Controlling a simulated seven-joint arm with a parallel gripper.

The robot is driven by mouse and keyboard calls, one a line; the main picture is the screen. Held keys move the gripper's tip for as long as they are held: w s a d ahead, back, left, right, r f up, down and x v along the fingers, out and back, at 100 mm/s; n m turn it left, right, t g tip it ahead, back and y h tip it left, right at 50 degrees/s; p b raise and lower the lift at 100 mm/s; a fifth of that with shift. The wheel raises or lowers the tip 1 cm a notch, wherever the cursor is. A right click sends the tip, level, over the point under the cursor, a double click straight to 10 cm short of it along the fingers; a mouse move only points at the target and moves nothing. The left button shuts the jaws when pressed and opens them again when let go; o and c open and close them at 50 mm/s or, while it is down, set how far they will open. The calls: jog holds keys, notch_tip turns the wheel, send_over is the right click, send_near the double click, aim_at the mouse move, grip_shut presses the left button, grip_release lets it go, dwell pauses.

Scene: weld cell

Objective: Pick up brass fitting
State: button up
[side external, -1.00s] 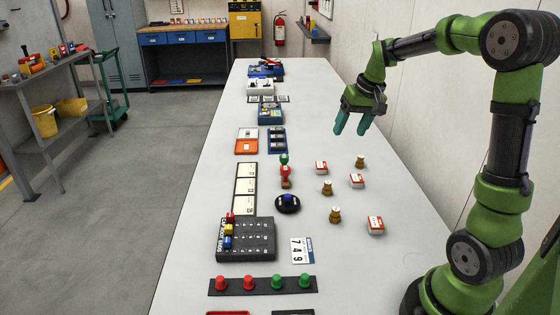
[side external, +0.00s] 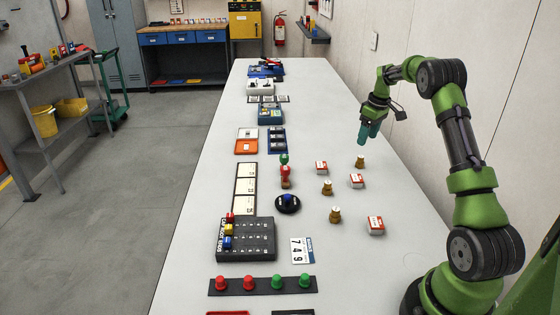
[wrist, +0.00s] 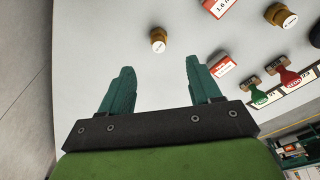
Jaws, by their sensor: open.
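Three brass fittings stand upright on the white table in the side view: one at the back (side external: 360,162), one in the middle (side external: 327,188) and one nearer the front (side external: 335,215). My gripper (side external: 368,136) is above the table, just behind and above the back fitting, pointing down and apart from it. In the wrist view, my gripper (wrist: 158,82) has its two teal fingers spread with nothing between them. One brass fitting (wrist: 158,40) lies ahead of the gap between the fingertips; another fitting (wrist: 281,16) is at the upper right.
Red-and-white boxes stand close to the fittings, at the back (side external: 321,168), middle (side external: 357,181) and front (side external: 376,225). Stamps (side external: 286,176) and a round dark base with a blue knob (side external: 288,203) stand to the left.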

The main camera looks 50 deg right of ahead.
aim_at(361, 156)
jog(key=f, duration=0.3)
jog(key=w+f, duration=0.1)
jog(key=f, duration=0.6)
jog(key=shift+w+d, duration=0.1)
jog(key=shift+w, duration=0.15)
jog(key=shift+r, duration=0.1)
jog(key=c, duration=1.2)
jog(key=shift+o, duration=0.2)
